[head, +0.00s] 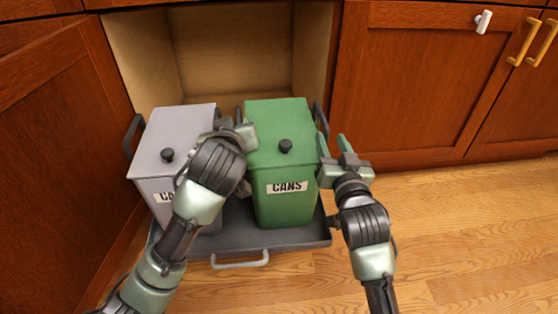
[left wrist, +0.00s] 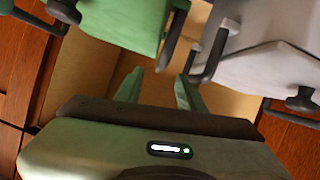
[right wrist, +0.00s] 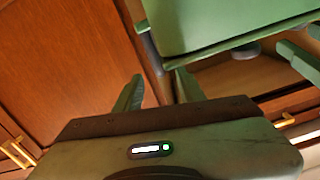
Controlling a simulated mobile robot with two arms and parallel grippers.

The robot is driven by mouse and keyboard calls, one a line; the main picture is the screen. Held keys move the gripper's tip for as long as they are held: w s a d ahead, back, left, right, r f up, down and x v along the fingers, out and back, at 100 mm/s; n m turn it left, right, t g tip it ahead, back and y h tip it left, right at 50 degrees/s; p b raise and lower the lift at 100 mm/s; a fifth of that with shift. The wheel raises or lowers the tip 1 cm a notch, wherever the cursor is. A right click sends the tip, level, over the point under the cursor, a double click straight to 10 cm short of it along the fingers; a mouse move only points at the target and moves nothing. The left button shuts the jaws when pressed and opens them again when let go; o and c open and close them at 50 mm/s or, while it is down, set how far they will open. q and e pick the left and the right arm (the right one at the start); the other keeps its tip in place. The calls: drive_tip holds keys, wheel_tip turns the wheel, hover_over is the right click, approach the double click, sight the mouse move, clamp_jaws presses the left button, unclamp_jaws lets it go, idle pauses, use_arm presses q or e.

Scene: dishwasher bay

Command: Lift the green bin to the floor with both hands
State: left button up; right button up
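The green bin (head: 285,205), labelled CANS with a black lid knob, stands upright on the pulled-out dark tray (head: 270,240). My left gripper (head: 240,128) is between the two bins at its left side. In the left wrist view the fingers are apart, with the dark handle (left wrist: 172,40) of the green bin just beyond the gap. My right gripper (head: 332,145) is at the bin's right side, fingers apart. In the right wrist view the bin's other handle (right wrist: 152,55) reaches toward the gap between the fingers. Whether either handle touches a finger is not clear.
A grey bin (head: 175,140) stands close on the left of the tray, its handle (left wrist: 213,55) near my left gripper. The cabinet opening is behind, with an open door (head: 60,130) at left. The wooden floor (head: 460,240) at right is clear.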

sight(238, 120)
use_arm(q)
drive_tip(key=shift+w+a, duration=0.1)
drive_tip(key=shift+w, duration=0.25)
use_arm(e)
drive_tip(key=shift+w, duration=0.35)
drive_tip(key=shift+r, duration=0.1)
use_arm(q)
drive_tip(key=shift+s, duration=0.1)
use_arm(e)
drive_tip(key=shift+s, duration=0.1)
